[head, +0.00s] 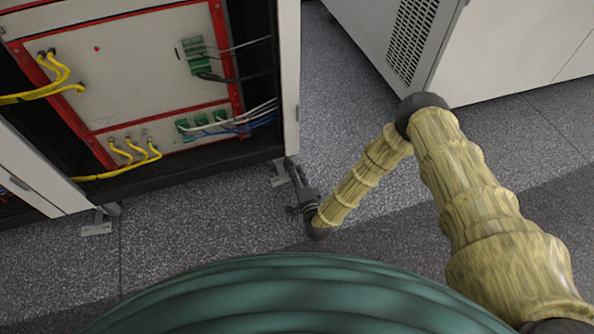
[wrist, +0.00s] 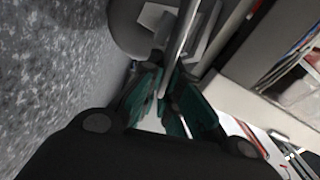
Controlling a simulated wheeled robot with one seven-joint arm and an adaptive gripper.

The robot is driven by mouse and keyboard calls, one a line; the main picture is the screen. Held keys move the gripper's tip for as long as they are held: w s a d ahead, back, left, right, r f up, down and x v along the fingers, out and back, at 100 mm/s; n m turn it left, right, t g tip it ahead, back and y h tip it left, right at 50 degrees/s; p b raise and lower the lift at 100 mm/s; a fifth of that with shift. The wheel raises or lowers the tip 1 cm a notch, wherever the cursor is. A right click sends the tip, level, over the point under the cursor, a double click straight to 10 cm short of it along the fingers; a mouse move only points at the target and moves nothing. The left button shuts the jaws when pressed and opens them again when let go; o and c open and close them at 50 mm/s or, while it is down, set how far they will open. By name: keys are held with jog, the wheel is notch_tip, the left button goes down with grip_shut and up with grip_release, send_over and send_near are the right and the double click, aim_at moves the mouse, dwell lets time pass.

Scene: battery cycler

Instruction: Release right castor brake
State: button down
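The right castor of the cycler cabinet stands on the floor under the cabinet's right front corner, with a pale metal brake piece (head: 279,181) at its foot. In the wrist view the castor's grey wheel (wrist: 137,28) is just beyond my fingertips. A thin pale lever (wrist: 181,45) runs down between them. My gripper (head: 291,170) reaches low to this castor; in the wrist view its teal-padded fingers (wrist: 167,82) are drawn close around the lever and appear shut on it. The exact contact is partly hidden by the fingers.
The open cabinet (head: 130,75) has a red-framed panel, yellow cables and thin wires above the castor. Its left castor with a metal piece (head: 97,228) is at the lower left. A white cabinet (head: 500,50) stands behind my arm at right. The speckled floor between is clear.

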jog(key=shift+r+n, duration=0.1)
jog(key=shift+n, duration=0.2)
jog(key=c, duration=1.6)
grip_release()
jog(key=shift+c, duration=0.2)
jog(key=v, duration=1.2)
